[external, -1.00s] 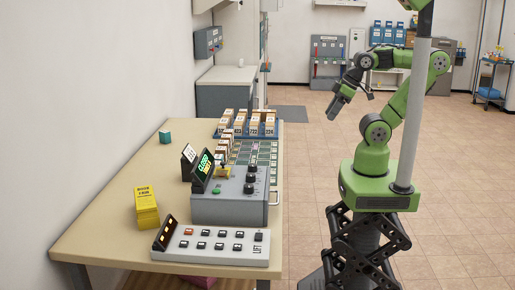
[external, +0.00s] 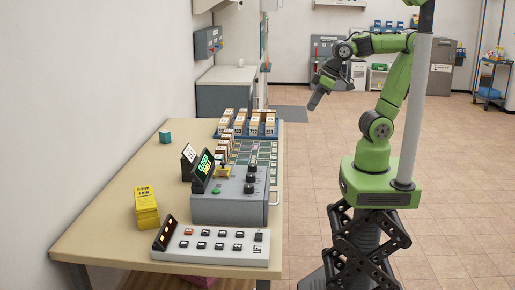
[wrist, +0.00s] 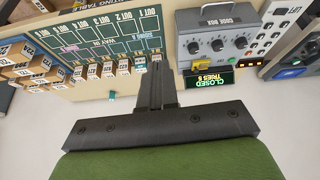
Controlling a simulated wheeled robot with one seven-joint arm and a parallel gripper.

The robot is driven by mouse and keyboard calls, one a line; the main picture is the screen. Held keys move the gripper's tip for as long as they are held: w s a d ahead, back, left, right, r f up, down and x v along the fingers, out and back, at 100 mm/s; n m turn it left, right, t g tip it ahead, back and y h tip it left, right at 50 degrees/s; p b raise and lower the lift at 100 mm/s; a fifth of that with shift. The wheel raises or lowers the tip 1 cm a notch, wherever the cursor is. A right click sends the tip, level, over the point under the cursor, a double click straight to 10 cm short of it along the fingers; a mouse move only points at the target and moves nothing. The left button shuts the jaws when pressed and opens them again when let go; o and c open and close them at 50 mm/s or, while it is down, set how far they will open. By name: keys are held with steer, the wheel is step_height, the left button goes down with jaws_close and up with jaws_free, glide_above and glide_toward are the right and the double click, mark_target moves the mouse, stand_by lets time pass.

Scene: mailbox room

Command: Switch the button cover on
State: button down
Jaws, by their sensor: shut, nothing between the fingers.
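The grey code box (external: 228,208) stands on the table, with dark knobs, a green button (external: 216,191) and a small yellow part (external: 224,171) that looks like a cover. A lit sign reading CLOSED (external: 202,166) stands at its left. In the wrist view the code box (wrist: 190,50) is upside down, right of the fingers, with the yellow part (wrist: 201,65) and green button (wrist: 241,42) showing. Whether the cover is raised or lowered I cannot tell. My gripper (external: 314,105) is shut and empty, in the air beyond the table's right edge, apart from the box.
A sloped panel with several buttons (external: 215,252) lies at the table's near edge. A green slotted board (wrist: 100,42) and numbered boxes (external: 262,125) stand behind the code box.

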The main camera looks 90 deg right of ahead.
steer(key=w+a+n+h+p, duration=0.1)
steer(key=w+a, duration=0.3)
steer(key=w, duration=0.4)
steer(key=w+a+n+p, duration=0.1)
steer(key=w+a+p, duration=0.1)
steer(key=w+a, duration=0.4)
steer(key=w+a+f+n+h+p, duration=0.1)
steer(key=w+a+f, duration=0.5)
steer(key=a, duration=0.3)
steer(key=shift+w+a+f+n+t+h, duration=0.25)
steer(key=shift+w+f+n+t+h, duration=0.15)
steer(key=shift+w, duration=0.45)
glide_toward(221, 170)
steer(key=shift+w+a+f, duration=0.2)
steer(key=shift+a+f, duration=0.95)
steer(key=shift+f, duration=0.05)
steer(key=w+d, duration=0.1)
steer(key=d+f, duration=0.1)
steer(key=d, duration=0.1)
steer(key=shift+w+f, duration=0.1)
steer(key=shift+w, duration=0.3)
steer(key=shift+w+d+f, duration=0.1)
steer(key=shift+d, duration=0.15)
